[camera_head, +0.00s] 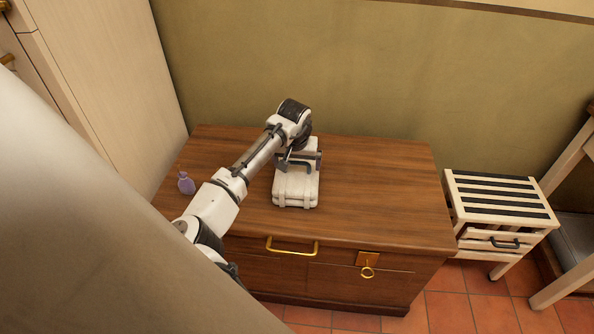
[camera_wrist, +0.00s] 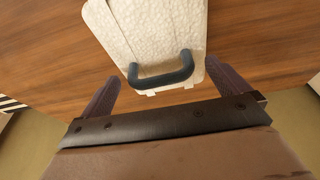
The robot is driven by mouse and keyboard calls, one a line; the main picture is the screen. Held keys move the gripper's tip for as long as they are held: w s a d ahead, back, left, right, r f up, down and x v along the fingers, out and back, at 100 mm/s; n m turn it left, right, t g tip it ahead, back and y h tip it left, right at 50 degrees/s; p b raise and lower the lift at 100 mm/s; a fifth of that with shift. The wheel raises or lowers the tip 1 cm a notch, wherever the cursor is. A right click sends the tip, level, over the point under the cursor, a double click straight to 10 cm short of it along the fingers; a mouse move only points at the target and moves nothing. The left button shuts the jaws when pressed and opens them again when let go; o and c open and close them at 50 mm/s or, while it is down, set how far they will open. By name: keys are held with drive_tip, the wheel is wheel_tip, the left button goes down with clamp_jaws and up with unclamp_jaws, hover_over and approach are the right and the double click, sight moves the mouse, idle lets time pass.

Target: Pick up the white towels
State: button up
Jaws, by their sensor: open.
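A white, textured, block-shaped bundle (camera_head: 295,188) lies on the wooden chest's top; it is the only thing seen that could be the white towels. In the wrist view the white bundle (camera_wrist: 150,35) has a dark curved handle (camera_wrist: 162,74) at its near end. My gripper (camera_head: 300,159) is above the bundle's far part in the head view. In the wrist view my gripper (camera_wrist: 162,72) is open, with one finger on each side of the handle end. The fingers appear apart from the bundle, and nothing is held. My arm hides part of the bundle's far end.
A small purple bottle (camera_head: 186,183) stands at the left of the wooden chest (camera_head: 380,190). The chest top is clear to the right. A slatted white stand (camera_head: 500,200) is beside the chest at right. A green wall (camera_head: 370,75) rises behind, and a pale cabinet (camera_head: 105,75) stands at left.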

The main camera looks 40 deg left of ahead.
drive_tip(key=shift+x, duration=0.9)
drive_tip(key=shift+c, duration=0.4)
drive_tip(key=shift+r, duration=0.1)
drive_tip(key=c, duration=1.5)
